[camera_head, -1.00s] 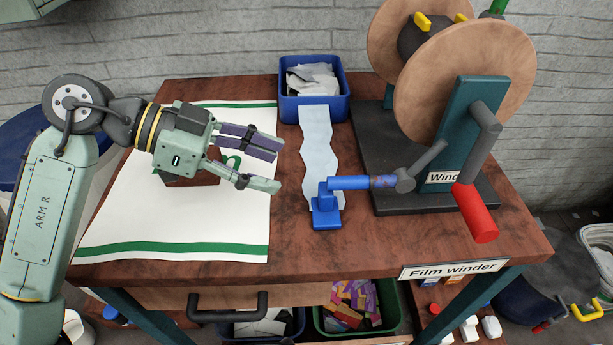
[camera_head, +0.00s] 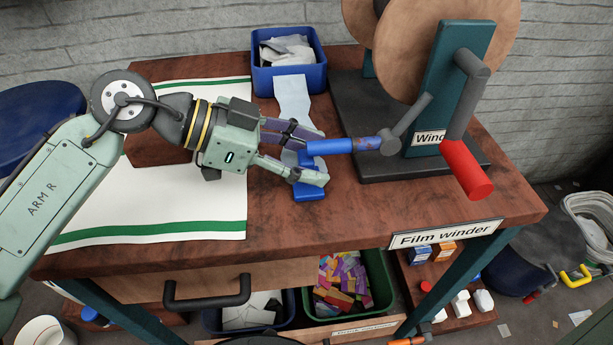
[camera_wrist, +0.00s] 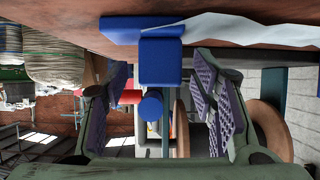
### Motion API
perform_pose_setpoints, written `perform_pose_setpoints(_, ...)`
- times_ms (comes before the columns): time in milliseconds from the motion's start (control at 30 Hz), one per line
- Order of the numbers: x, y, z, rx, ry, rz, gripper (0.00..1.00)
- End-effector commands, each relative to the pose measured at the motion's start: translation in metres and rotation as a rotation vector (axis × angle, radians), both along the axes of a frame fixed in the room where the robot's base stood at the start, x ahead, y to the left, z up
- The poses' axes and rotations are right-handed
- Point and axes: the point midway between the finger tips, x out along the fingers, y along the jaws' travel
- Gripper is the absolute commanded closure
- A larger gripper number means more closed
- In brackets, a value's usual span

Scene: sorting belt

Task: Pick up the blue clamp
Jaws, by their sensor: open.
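In the wrist view the clamp's blue block (camera_wrist: 161,62) lies ahead between the purple-padded fingers (camera_wrist: 160,105), with gaps to both sides. I cannot tell whether any finger touches it.
The film winder (camera_head: 445,100) with its red handle (camera_head: 466,170) stands just right of the clamp. A blue bin (camera_head: 290,79) of scraps is behind, with a pale strip (camera_head: 293,97) running from it towards the clamp. A white green-striped sheet (camera_head: 150,205) covers the left of the table.

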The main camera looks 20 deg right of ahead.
Motion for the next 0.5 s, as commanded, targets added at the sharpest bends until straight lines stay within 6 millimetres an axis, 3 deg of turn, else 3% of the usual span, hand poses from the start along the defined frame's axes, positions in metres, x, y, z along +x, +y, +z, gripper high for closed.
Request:
perform_pose_setpoints(200,-0.0001,-0.0003,0.0005,0.000,0.000,0.000,0.50)
perform_pose_setpoints(500,0.0001,0.0000,0.0004,0.000,0.000,0.000,0.70)
